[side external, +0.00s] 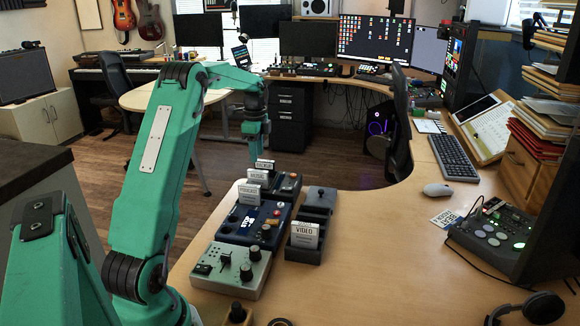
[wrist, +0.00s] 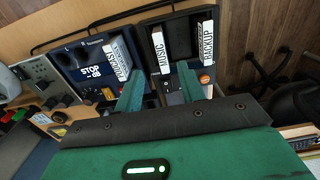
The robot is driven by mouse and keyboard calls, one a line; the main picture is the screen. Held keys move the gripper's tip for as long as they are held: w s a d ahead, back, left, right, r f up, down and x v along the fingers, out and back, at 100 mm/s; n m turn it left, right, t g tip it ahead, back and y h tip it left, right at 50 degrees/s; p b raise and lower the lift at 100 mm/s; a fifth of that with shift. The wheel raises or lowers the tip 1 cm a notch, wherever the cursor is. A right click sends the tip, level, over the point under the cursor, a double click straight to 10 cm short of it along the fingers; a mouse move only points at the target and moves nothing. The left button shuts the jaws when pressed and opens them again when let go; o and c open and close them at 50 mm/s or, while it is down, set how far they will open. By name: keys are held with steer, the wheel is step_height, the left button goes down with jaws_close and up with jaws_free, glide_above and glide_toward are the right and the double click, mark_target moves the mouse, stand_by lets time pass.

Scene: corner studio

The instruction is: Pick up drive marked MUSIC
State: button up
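The drive marked MUSIC (wrist: 160,50) stands upright, its white label showing, between the drive marked PODCAST (wrist: 117,58) and the drive marked BACKUP (wrist: 207,42). In the side view the MUSIC drive (side external: 257,176) is in the row near the table's far edge, BACKUP (side external: 264,165) behind it and PODCAST (side external: 249,193) nearer. My gripper (wrist: 160,87) is open and empty in the wrist view, its two green fingers apart, with MUSIC beyond the gap between them. In the side view my gripper (side external: 254,155) hangs just above and behind the row; its fingertips are partly hidden by the labels.
A drive marked VIDEO (side external: 305,234) stands in a dark holder to the right. A blue pedal (side external: 250,222) and a grey pedal (side external: 230,270) with knobs sit nearer. A mouse (side external: 438,189) and keyboard (side external: 454,157) lie farther right. The desk between is mostly clear.

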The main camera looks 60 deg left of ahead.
mark_target(258, 171)
steer(key=shift+a+f, duration=0.1)
steer(key=shift+f, duration=3.8)
jaws_close()
